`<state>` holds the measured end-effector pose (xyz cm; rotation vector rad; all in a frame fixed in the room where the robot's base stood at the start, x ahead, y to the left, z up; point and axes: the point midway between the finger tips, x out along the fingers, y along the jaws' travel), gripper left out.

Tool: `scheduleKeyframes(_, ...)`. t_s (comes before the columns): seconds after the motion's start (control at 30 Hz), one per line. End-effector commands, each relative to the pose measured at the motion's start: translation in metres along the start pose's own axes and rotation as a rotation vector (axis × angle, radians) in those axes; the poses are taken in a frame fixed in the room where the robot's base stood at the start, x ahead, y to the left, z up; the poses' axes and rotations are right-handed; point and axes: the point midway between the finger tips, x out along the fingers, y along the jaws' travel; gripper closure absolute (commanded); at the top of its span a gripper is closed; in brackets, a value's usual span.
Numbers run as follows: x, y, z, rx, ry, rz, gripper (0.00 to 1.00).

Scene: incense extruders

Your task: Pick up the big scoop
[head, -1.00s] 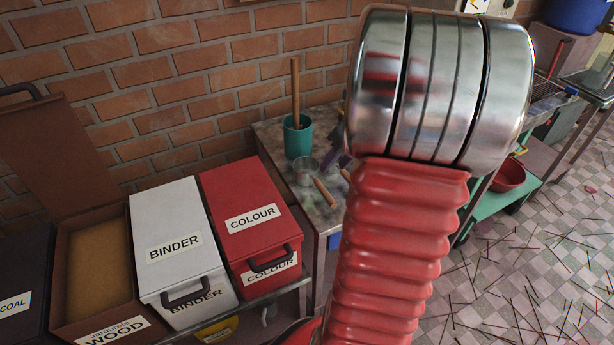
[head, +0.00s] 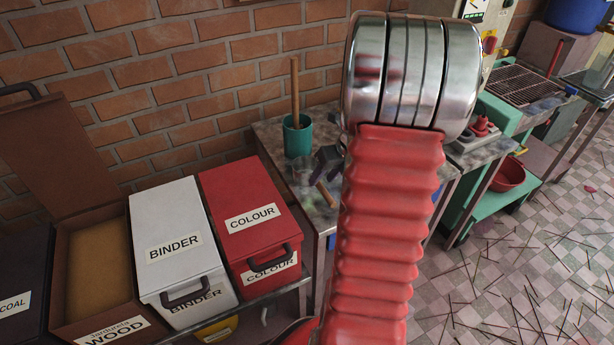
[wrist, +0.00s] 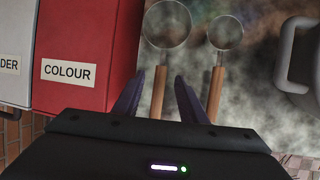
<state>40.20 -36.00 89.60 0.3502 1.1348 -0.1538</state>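The big scoop (wrist: 167,25) lies on the worktop, left of a smaller scoop (wrist: 225,33) in the wrist view. Both have round metal bowls and wooden handles. My gripper (wrist: 159,77) is open, with the big scoop's handle (wrist: 158,92) showing between its two purple fingers. I cannot tell how far above the handle the fingers are. In the head view my gripper (head: 326,160) is over the big scoop (head: 302,172), partly covering it. The smaller scoop is hidden there behind my arm.
The red COLOUR box (head: 246,210) stands close left of the scoops, beside the white BINDER box (head: 178,240). A teal pot (head: 297,140) with a wooden stick stands behind them. A grey handled vessel (wrist: 300,60) is right of the smaller scoop.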

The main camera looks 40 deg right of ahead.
Motion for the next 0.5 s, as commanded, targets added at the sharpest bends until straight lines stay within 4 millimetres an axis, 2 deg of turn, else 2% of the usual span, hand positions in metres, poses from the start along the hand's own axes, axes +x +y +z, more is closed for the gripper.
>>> scheduleKeyframes(0.17,0.009,0.0,0.0,0.0,0.001,0.002,0.62)
scheduleKeyframes(0.5,0.047,-0.001,0.0,0.001,0.001,0.002,0.62)
